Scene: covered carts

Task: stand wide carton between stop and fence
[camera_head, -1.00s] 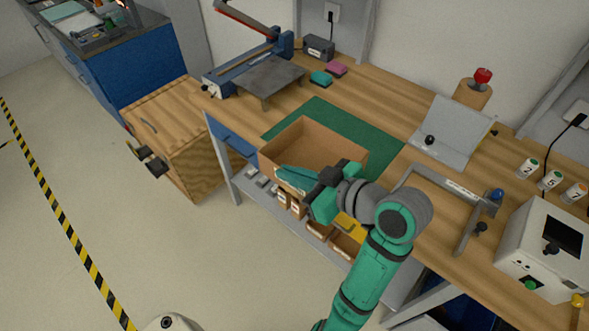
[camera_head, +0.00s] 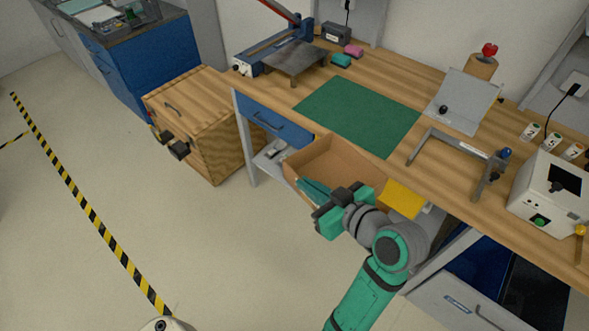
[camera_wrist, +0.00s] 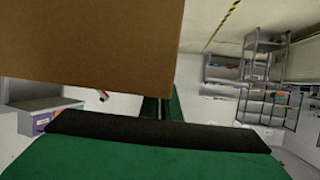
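The wide carton (camera_head: 338,152) is an open-topped brown box. It is in front of the bench's front edge, off the green mat, with its opening facing up and slightly tilted in the picture. My gripper (camera_head: 318,192) is at its near side and appears shut on its near wall; the grip itself is partly hidden. In the wrist view the carton's brown side (camera_wrist: 90,45) fills the upper left, just above a dark pad on my green gripper. I cannot single out the stop or the fence with certainty.
The green mat (camera_head: 358,116) lies bare on the wooden bench (camera_head: 425,85). A grey metal frame (camera_head: 458,148) and a sloped grey plate (camera_head: 464,102) stand to its right. A wooden cabinet (camera_head: 195,110) stands left. The floor at left is clear past striped tape (camera_head: 85,205).

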